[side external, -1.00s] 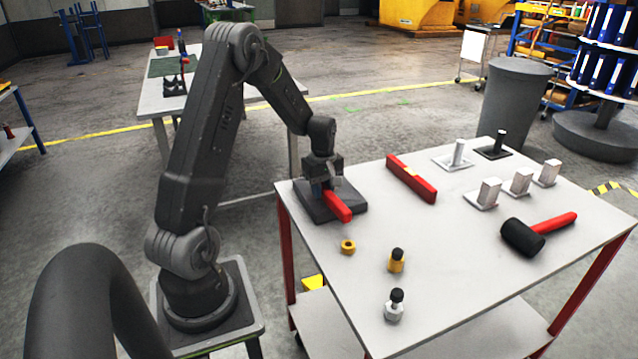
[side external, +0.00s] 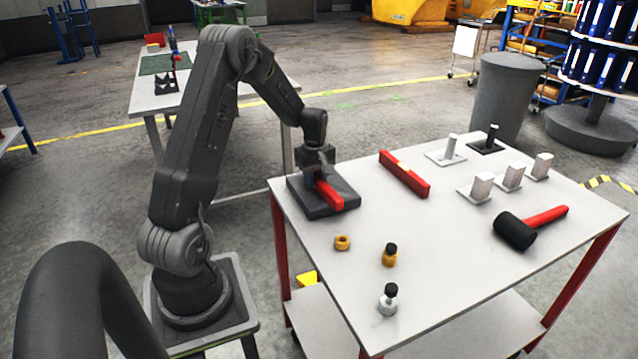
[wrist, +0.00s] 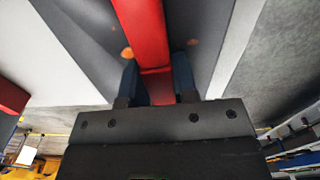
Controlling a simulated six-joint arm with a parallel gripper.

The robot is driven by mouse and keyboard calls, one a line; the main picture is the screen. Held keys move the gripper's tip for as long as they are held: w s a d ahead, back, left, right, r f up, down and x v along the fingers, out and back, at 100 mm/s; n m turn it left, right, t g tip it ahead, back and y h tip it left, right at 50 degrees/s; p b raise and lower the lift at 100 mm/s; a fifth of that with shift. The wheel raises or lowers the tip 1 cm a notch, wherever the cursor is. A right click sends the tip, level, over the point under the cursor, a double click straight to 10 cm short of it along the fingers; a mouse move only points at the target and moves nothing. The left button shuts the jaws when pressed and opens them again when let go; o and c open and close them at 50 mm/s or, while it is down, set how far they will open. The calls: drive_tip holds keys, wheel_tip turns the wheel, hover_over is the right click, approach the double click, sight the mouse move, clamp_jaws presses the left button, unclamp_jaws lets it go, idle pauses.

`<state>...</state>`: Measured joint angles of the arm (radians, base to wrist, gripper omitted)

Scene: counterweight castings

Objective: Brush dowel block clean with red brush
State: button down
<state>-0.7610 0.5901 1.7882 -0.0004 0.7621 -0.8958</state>
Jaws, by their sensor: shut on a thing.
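The red brush (side external: 329,194) is in my gripper (side external: 319,177), its handle pointing toward the camera. It is over a dark grey flat block (side external: 345,187) at the table's left corner, which appears to be the dowel block. In the wrist view the red brush (wrist: 144,35) runs between the two blue-grey fingers (wrist: 158,88), which are shut on it. The dark block (wrist: 92,45) lies behind it there, with orange spots on either side of the brush. The bristles are hidden, so I cannot tell whether they touch the block.
A red bar (side external: 404,174) lies to the right of the block. The table's middle is clear.

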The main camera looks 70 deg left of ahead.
sight(328, 185)
drive_tip(key=shift+a+f, duration=0.1)
drive_tip(key=shift+a, duration=0.75)
drive_tip(key=shift+w, duration=0.4)
drive_tip(key=shift+w+d, duration=0.1)
drive_tip(key=shift+d, duration=3.55)
drive_tip(key=shift+a+r, duration=0.1)
drive_tip(key=shift+r, duration=4.1)
drive_tip(key=shift+f, duration=0.1)
drive_tip(key=s+a+f, duration=0.2)
drive_tip(key=shift+s, duration=0.4)
